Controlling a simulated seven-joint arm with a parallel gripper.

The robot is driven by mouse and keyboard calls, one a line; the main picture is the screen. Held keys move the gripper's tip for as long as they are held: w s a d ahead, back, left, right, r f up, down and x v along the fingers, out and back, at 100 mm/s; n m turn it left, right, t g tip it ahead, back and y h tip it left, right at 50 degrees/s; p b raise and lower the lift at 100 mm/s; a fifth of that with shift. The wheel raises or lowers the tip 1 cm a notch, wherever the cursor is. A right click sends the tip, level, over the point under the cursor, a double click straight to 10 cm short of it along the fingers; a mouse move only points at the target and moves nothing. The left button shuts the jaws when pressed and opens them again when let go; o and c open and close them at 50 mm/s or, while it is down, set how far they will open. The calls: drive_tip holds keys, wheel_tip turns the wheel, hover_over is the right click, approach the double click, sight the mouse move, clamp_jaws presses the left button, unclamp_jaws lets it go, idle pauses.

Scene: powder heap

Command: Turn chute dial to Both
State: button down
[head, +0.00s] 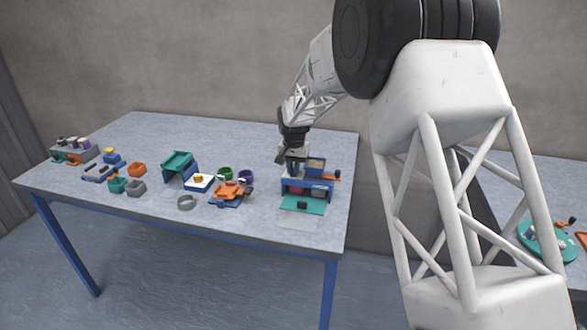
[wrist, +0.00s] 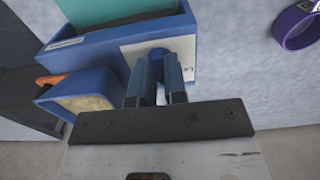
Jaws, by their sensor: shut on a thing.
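The blue chute unit (head: 320,183) stands near the right end of the table in the head view, with a teal tray (head: 302,205) at its front. In the wrist view, the unit's blue wall (wrist: 100,42) runs along the left. The dial (wrist: 158,54) is a round blue knob on a white label plate (wrist: 188,40). Only part of the label's lettering shows, and the dial's setting cannot be read. My gripper (wrist: 158,66) is shut on the dial. The head view shows my gripper (head: 295,172) at the unit's left side.
An orange handle (wrist: 52,78) and a blue-rimmed box of pale material (wrist: 85,102) adjoin the unit. A purple ring (wrist: 298,26) lies nearby. The back of the table is clear.

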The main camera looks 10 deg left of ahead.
drive_tip(key=c, duration=1.4)
unclamp_jaws()
drive_tip(key=shift+c, duration=0.2)
drive_tip(key=shift+r, duration=0.15)
drive_tip(key=shift+r, duration=3.75)
